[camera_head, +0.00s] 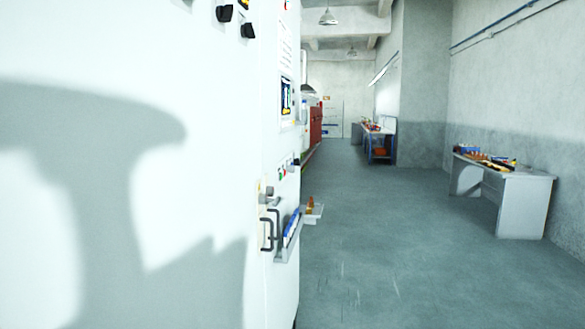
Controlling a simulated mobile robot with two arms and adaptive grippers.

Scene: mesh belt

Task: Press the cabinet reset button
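A large white cabinet (215,130) fills the left side of the head view, very close to me. Black knobs (225,13) sit at its top edge. On its narrow side face are a small display (286,97), a row of small coloured buttons (287,167) and dark handles (267,228). Which button is the reset button is too small to tell. A dark shadow lies across the cabinet's front. Neither of my grippers is in view.
Open grey floor (400,250) runs along the right of the cabinet. A small shelf with blue items (291,228) juts from the cabinet's side. A grey table (525,195) with objects stands at the right wall. A workbench (380,140) stands farther back.

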